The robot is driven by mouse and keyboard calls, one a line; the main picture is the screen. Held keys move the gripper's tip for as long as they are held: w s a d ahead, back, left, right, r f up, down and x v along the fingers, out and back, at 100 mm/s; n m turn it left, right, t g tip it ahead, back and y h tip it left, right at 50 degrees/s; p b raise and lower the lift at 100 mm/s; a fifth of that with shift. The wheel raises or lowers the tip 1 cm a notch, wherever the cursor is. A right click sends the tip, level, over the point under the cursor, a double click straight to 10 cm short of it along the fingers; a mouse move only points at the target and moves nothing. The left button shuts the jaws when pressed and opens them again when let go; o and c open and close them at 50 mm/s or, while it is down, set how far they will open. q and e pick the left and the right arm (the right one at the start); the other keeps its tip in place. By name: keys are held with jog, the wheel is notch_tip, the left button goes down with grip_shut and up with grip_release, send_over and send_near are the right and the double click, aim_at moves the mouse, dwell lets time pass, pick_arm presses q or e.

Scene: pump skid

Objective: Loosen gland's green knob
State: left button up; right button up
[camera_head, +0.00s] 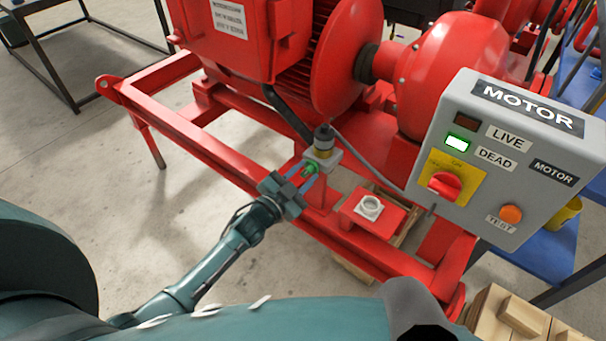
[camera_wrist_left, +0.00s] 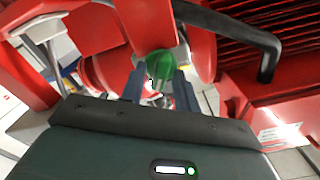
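In the left wrist view the green knob (camera_wrist_left: 160,64) lies between the fingertips of the left gripper (camera_wrist_left: 160,78). The fingers are spread about as wide as the knob, and I see no clear grip on it. My right gripper is not in view.
A grey motor control box (camera_head: 515,150) with a red rotary switch (camera_head: 445,185) stands at right; its DEAD lamp is lit. The red frame rail (camera_head: 220,150) runs below the motor (camera_head: 340,60).

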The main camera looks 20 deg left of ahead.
pick_arm(q)
grip_shut()
